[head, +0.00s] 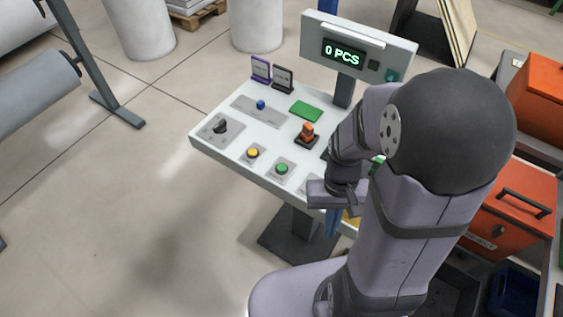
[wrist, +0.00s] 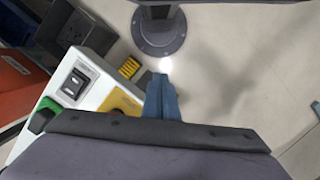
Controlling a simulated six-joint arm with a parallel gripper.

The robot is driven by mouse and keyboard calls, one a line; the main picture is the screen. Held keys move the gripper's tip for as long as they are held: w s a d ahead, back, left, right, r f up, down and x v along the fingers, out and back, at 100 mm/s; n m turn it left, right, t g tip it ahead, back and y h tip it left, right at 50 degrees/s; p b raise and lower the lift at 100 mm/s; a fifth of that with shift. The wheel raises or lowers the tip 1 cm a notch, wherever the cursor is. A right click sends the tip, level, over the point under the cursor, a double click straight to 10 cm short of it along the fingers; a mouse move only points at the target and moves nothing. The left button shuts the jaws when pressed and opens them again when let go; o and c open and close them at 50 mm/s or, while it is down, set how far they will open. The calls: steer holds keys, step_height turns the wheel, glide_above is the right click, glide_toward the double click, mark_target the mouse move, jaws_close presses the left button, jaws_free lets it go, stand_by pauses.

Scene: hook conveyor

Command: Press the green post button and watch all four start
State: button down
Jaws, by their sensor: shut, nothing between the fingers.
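The white control desk (head: 215,105) carries a round green button (head: 281,168) at its front edge, beside a yellow button (head: 252,152). Another green part (head: 391,76) is on the right of the grey display box (head: 312,31), partly beside my arm; I cannot tell which is the post button. The display reads "0 PCS". My gripper (head: 332,224) is shut and empty at the desk's front right, partly hidden by my arm. In the wrist view its blue fingers (wrist: 164,88) lie beside a yellow plate (wrist: 118,100) on the panel; contact cannot be told.
The desk also holds a black knob (head: 220,126), a blue slider (head: 260,104), an orange lever (head: 307,132) and a green pad (head: 306,110). Orange cases (head: 510,205) stand at right. A black rocker switch (wrist: 75,82) shows in the wrist view.

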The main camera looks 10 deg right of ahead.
steer(key=m+y, duration=0.1)
step_height(320, 180, up, 5)
steer(key=m+t+y+p, duration=0.2)
steer(key=m+t+y, duration=0.45)
steer(key=m, duration=0.55)
glide_above(286, 168)
steer(key=shift+a+r+t, duration=0.1)
steer(key=shift+t, duration=0.25)
steer(key=shift+f, duration=0.2)
step_height(286, 168, down, 7)
steer(key=b, duration=0.4)
steer(key=shift+r+b, duration=0.1)
steer(key=shift+b, duration=0.3)
steer(key=shift+f+b, duration=0.9)
steer(key=shift+b, duration=0.05)
